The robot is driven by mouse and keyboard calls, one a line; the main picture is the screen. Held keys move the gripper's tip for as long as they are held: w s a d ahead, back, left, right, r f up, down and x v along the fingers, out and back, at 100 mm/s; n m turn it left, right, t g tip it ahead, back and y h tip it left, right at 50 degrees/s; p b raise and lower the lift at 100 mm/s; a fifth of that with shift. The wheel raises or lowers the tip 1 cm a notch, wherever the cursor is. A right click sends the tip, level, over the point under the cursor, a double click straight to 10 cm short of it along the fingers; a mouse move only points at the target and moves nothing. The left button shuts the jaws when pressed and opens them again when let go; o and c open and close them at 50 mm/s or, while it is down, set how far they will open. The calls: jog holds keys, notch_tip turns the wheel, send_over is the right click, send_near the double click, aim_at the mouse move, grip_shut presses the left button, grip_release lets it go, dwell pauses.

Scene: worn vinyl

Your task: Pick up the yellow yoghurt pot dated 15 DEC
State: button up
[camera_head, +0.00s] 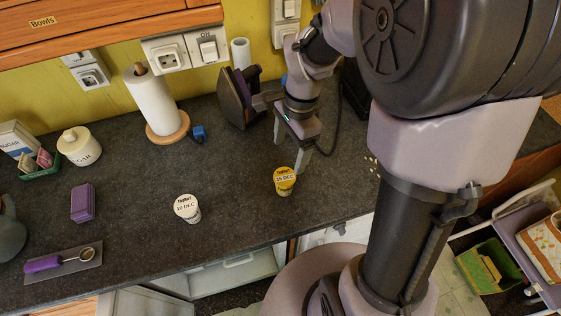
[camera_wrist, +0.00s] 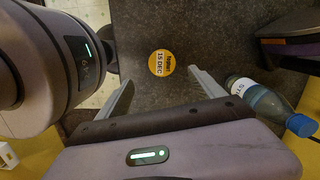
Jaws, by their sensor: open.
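The yellow yoghurt pot (camera_head: 284,182) stands upright on the dark worktop, its lid reading "15 DEC". In the wrist view its yellow lid (camera_wrist: 162,63) shows beyond my fingertips, roughly midway between them. My gripper (camera_head: 290,160) is open and empty, just behind the pot, with its fingers pointing down. The two fingers also show spread apart in the wrist view (camera_wrist: 163,90). A white yoghurt pot (camera_head: 187,208) marked "10 DEC" stands to the left of the yellow one.
An iron (camera_head: 236,98) and a paper towel roll (camera_head: 153,103) stand behind to the left. A blue-capped bottle (camera_wrist: 262,100) stands close to one finger. The worktop between the pots is clear.

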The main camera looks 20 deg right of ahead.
aim_at(285, 176)
jog(key=f, duration=0.2)
jog(key=f+b, duration=0.1)
jog(key=f, duration=0.2)
jog(key=f+b, duration=0.1)
jog(key=f, duration=0.2)
jog(key=shift+a, duration=0.4)
notch_tip(285, 176, down, 5)
jog(key=shift+w+a+f+b, duration=0.1)
jog(key=shift+b, duration=1.1)
jog(key=c, duration=1.6)
jog(key=shift+r, duration=0.2)
